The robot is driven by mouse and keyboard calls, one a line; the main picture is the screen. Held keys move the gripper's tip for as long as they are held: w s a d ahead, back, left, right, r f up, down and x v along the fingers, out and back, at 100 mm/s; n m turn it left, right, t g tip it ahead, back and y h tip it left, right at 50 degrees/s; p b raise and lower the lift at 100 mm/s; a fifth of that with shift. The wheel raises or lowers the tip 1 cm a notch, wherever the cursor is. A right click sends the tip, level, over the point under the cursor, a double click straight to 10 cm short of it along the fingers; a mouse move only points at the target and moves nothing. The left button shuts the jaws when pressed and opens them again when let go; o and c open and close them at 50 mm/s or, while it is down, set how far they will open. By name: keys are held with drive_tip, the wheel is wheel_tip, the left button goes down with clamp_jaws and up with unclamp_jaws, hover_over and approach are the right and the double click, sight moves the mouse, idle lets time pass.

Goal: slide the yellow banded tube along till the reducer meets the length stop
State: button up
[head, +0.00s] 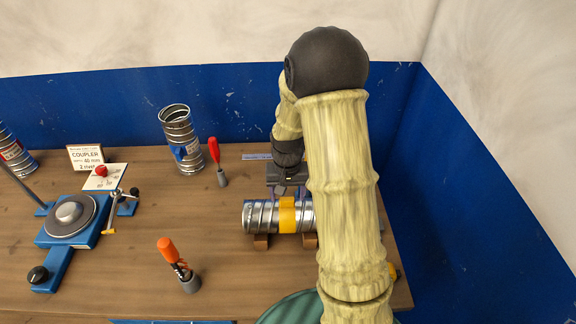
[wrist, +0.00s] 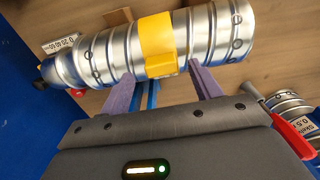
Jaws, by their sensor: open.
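The silver spiral tube with a yellow band (head: 287,215) lies on wooden cradles at the right of the bench. In the wrist view the yellow band (wrist: 158,45) is near the top centre. The tube's narrower left end (wrist: 62,68), seemingly the reducer, points toward a small dark and yellow part (wrist: 40,86), possibly the length stop. In the head view my arm hides that end. My gripper (wrist: 163,72) is open, its purple fingers apart on either side of the band's edge; contact cannot be told. It also shows above the tube in the head view (head: 288,192).
An upright spiral duct (head: 182,140), a red-handled tool (head: 216,160) and an orange marker in a holder (head: 175,262) stand left of the tube. A blue turntable fixture (head: 72,215) is at far left. Blue walls close the back and right. Bench between is clear.

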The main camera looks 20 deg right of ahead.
wheel_tip(320, 180, up, 16)
drive_tip(key=b, duration=0.2)
idle(0.5)
drive_tip(key=s+a+f+n+t, duration=0.2)
drive_tip(key=s+f, duration=0.6)
drive_tip(key=s, duration=0.5)
drive_tip(key=shift+a+f+n+t, duration=0.3)
drive_tip(key=shift+a+n, duration=0.5)
drive_tip(key=shift+a, duration=0.4)
drive_tip(key=shift+s, duration=0.15)
drive_tip(key=shift+c, duration=0.2)
